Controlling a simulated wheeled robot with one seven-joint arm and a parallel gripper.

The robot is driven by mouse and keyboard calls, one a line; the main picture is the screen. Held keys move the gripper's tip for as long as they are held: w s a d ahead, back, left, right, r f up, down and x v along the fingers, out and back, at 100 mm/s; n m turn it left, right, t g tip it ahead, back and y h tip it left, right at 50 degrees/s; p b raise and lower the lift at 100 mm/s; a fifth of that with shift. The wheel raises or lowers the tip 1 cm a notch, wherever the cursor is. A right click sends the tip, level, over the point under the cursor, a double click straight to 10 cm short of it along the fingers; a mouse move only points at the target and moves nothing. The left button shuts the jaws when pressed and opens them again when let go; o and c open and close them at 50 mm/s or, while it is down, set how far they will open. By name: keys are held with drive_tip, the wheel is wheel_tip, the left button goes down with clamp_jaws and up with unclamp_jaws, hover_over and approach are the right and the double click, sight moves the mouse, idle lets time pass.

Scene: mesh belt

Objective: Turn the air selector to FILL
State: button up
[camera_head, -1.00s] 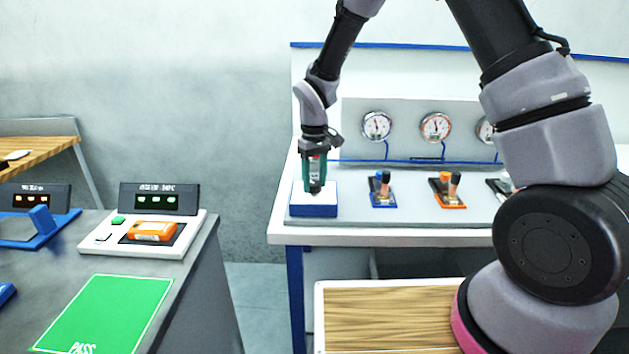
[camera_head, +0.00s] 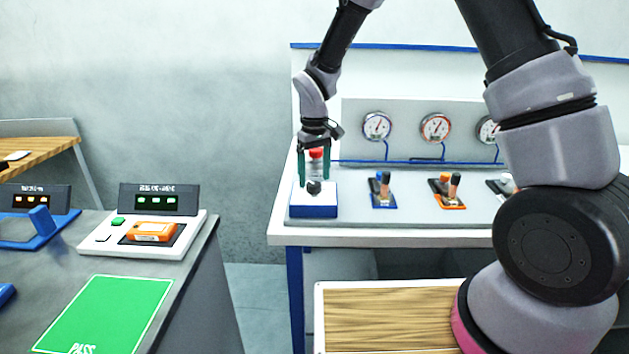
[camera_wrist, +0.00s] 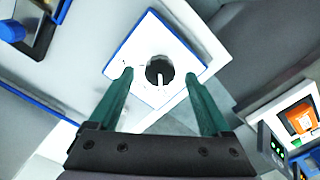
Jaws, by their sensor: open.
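The air selector is a white-topped block with a blue base (camera_head: 313,210) at the left end of the white bench. Its dark round knob (camera_head: 314,187) sits on top. In the wrist view the knob (camera_wrist: 159,71) shows a white pointer line, and its white plate (camera_wrist: 140,50) has a blue edge. Small marks on the plate are too small to read. My gripper (camera_head: 314,182) points down over the block, its green fingers spread. In the wrist view the open fingers (camera_wrist: 160,75) appear on either side of the knob, with gaps; I cannot tell their exact height.
Blue (camera_head: 382,190) and orange (camera_head: 447,190) lever units stand to the right on the bench. Gauges (camera_head: 377,126) hang on the panel behind. A grey table with an orange device (camera_head: 152,231) is at the left.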

sight(315, 184)
wheel_tip(315, 184, up, 9)
idle(0.3)
drive_tip(key=shift+f, duration=0.1)
drive_tip(key=s+d+r+m+t+y, duration=0.1)
drive_tip(key=s+d+r+m, duration=0.2)
drive_tip(key=d+r, duration=0.45)
drive_tip(key=s+d+r+m+t+y, duration=0.1)
drive_tip(key=s+d+r+m+t, duration=0.15)
drive_tip(key=d+r, duration=0.5)
drive_tip(key=s+d+r+m+t, duration=0.2)
drive_tip(key=s+d+r, duration=0.1)
drive_tip(key=s+d, duration=0.2)
drive_tip(key=s+d+r+m+t, duration=0.1)
drive_tip(key=s+d+r+m, duration=0.2)
drive_tip(key=s, duration=0.6)
drive_tip(key=shift+s+d+m+t, duration=0.15)
drive_tip(key=shift+d+m+t, duration=0.2)
drive_tip(key=shift+d, duration=0.5)
idle(3.1)
